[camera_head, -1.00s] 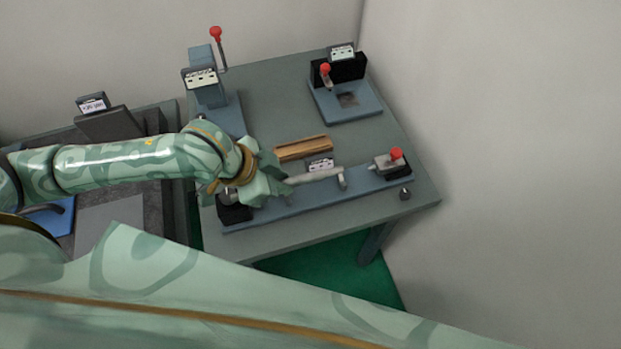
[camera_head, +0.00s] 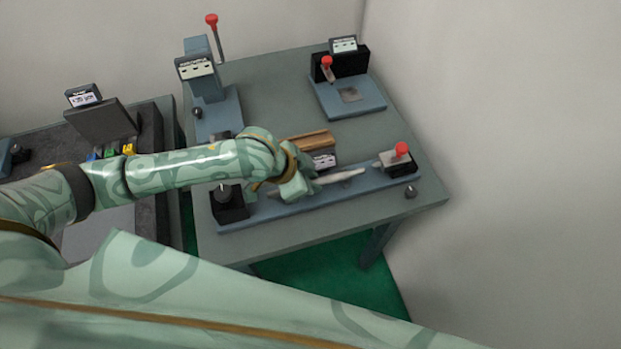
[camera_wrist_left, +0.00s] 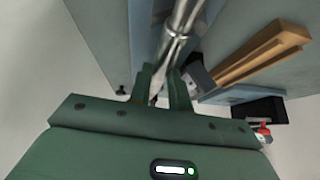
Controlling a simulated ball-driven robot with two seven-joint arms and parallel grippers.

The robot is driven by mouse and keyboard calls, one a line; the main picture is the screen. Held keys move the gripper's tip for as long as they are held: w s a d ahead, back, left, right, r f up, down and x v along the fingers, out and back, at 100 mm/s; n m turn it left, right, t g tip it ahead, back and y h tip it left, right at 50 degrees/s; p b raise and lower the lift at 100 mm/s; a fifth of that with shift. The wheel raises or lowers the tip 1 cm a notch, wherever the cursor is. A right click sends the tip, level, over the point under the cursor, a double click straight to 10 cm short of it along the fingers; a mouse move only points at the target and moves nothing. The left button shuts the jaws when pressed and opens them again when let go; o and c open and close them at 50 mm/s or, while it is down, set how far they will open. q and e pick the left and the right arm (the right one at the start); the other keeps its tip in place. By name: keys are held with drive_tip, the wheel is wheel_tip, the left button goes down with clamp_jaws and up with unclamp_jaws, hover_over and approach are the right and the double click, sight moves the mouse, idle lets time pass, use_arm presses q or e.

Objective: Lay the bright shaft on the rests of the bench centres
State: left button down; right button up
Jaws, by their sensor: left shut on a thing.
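The bright shaft (camera_head: 343,176) is a slim silvery bar above the right half of the bench centres (camera_head: 282,209), a long blue base with a black block at its left end. My left gripper (camera_head: 311,186) is shut on the shaft, which sticks out from it to the right, roughly along the base. In the left wrist view the stepped, shiny shaft (camera_wrist_left: 182,25) runs up from between the fingers of my left gripper (camera_wrist_left: 164,82). I cannot make out the rests, or whether the shaft touches them. My right gripper is not in view.
The tailstock (camera_head: 397,161) with its red knob stands close to the shaft's right end. A lever stand (camera_head: 205,85) and another fixture (camera_head: 347,95) are at the back.

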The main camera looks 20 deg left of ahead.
use_arm(q)
drive_tip(key=shift+f, duration=0.1)
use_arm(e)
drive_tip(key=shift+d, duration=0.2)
use_arm(q)
drive_tip(key=c, duration=1.3)
unclamp_jaws()
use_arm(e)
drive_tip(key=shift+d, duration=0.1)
use_arm(q)
drive_tip(key=p+v, duration=0.3)
drive_tip(key=v, duration=0.9)
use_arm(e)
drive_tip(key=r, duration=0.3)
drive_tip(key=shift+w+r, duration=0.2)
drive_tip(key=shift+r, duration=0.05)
